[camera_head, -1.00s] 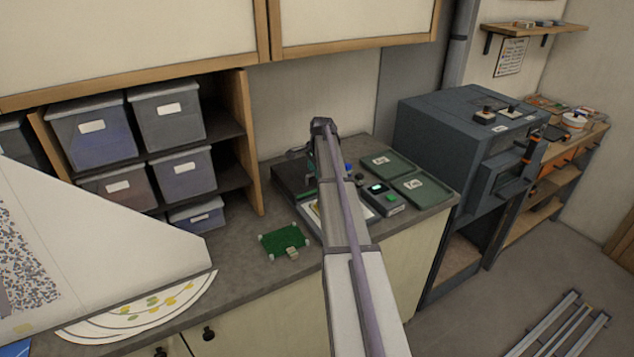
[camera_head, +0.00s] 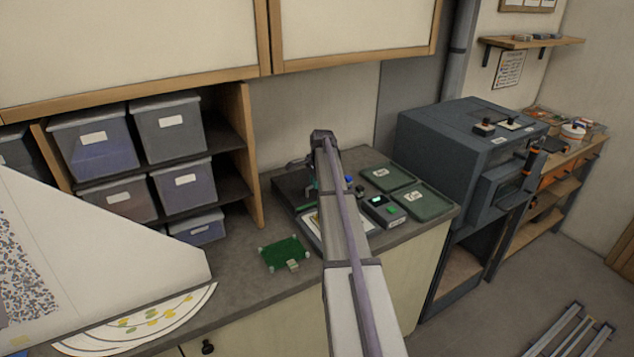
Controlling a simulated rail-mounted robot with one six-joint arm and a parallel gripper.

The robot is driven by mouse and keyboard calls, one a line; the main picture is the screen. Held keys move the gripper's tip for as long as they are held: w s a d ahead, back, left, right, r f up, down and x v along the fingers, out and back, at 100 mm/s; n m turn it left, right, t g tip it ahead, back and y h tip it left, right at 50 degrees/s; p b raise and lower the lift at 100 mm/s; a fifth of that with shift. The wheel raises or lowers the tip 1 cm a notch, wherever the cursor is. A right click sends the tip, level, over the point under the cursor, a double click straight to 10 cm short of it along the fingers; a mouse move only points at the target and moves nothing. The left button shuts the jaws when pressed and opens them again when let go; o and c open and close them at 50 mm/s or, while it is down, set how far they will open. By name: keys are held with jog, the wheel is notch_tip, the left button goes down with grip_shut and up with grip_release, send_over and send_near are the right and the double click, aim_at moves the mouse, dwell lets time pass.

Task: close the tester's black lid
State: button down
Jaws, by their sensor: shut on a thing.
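A grey tester unit (camera_head: 382,211) with a small lit green screen and buttons stands on the counter, right of my arm. A dark, flat, box-like part (camera_head: 288,186) shows left of my arm; it may be the tester's black lid or bed, and I cannot tell its angle. My arm reaches from the bottom of the view over this spot and bends at a dark joint. It covers most of the area between the dark part and the unit. My gripper's fingers are hidden behind the arm, and so is anything in them.
A green circuit board (camera_head: 283,252) lies on the grey counter (camera_head: 240,285), left of my arm. Green labelled trays (camera_head: 424,202) lie at the right. Grey bins (camera_head: 168,128) fill the shelf at left. A dark grey machine (camera_head: 455,150) stands beyond the counter's right end.

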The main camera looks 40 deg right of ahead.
jog(key=shift+s, duration=0.1)
jog(key=s+a, duration=0.2)
jog(key=s, duration=1.7)
jog(key=shift+a, duration=0.4)
jog(key=shift+f, duration=0.1)
jog(key=c, duration=1.2)
grip_release()
jog(key=shift+o, duration=0.2)
notch_tip(320, 180, up, 11)
jog(key=s+p, duration=0.2)
jog(key=p, duration=0.8)
jog(key=shift+f+p, duration=0.15)
jog(key=shift+p, duration=0.15)
jog(key=shift+a, duration=0.1)
jog(key=shift+s, duration=0.1)
